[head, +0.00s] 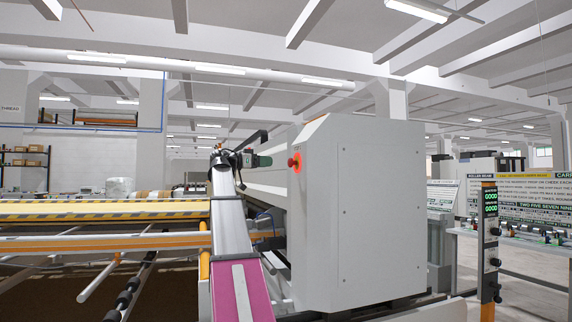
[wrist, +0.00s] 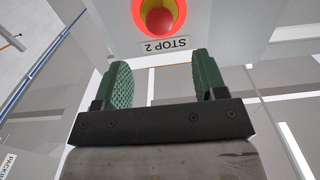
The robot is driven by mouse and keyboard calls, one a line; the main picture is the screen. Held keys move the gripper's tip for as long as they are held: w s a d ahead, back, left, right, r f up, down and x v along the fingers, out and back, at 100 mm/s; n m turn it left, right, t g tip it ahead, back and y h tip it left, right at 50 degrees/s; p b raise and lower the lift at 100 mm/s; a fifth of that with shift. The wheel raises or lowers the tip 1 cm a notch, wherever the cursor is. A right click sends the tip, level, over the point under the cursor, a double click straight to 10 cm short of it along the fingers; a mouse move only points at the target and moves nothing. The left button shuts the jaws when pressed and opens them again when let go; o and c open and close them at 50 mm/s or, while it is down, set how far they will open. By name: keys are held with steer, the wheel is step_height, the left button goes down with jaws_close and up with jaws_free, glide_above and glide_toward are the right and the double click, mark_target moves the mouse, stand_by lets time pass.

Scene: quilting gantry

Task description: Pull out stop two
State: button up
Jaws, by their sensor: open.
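Stop two is a red mushroom button (wrist: 160,18) in a yellow ring, at the top of the wrist view. The label below it reads "STOP 2" (wrist: 165,46). In the head view the red button (head: 295,163) sits on the left side of the tall grey cabinet (head: 365,215). My gripper (wrist: 163,62) is open, its two green textured pads apart with nothing between them. The button lies ahead of the pads, apart from them, roughly in line with the gap. In the head view my gripper (head: 266,160) is just left of the button.
A long quilting frame with a yellow striped bed (head: 100,210) stretches left of the cabinet. A control post with green displays (head: 489,225) stands at the right. Printed panels (head: 535,190) are behind it. The air around my gripper looks clear.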

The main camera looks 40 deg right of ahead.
mark_target(291, 162)
steer(key=x, duration=1.1)
steer(key=shift+r, duration=0.1)
